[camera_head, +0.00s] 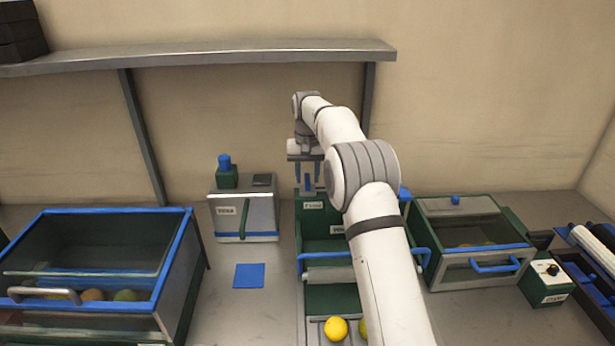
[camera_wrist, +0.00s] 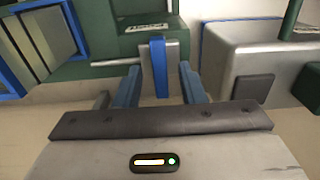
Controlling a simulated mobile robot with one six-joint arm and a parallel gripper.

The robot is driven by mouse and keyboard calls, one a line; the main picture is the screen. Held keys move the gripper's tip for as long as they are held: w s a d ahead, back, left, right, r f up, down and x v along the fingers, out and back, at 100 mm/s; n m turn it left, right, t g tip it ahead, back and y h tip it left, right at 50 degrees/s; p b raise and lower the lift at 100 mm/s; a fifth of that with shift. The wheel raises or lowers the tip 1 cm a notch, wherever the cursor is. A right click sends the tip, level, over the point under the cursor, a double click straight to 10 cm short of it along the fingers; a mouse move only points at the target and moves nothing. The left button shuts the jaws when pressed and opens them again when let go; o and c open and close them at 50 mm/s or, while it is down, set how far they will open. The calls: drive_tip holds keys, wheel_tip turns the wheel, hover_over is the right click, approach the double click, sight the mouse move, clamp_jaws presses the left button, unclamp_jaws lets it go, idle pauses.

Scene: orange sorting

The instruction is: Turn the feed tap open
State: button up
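A narrow blue upright bar (camera_wrist: 160,68), apparently the feed tap's handle, stands against a grey part (camera_wrist: 176,48) of the green feeder. In the head view the bar (camera_head: 308,183) shows just below my gripper (camera_head: 307,172), at the back of the green feeder (camera_head: 318,230). My gripper (camera_wrist: 160,90) is open, with its two blue fingers apart on either side of the bar. A gap shows between the bar and each finger in the wrist view. My arm hides the feeder's right part in the head view.
A blue-rimmed bin (camera_head: 190,240) is at far left, a lidded green bin (camera_head: 455,207) at right. A metal shelf (camera_head: 200,54) runs above. A yellow fruit (camera_head: 336,328) lies in front.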

drive_tip(key=shift+f, duration=0.4)
drive_tip(key=shift+c, duration=0.5)
clamp_jaws()
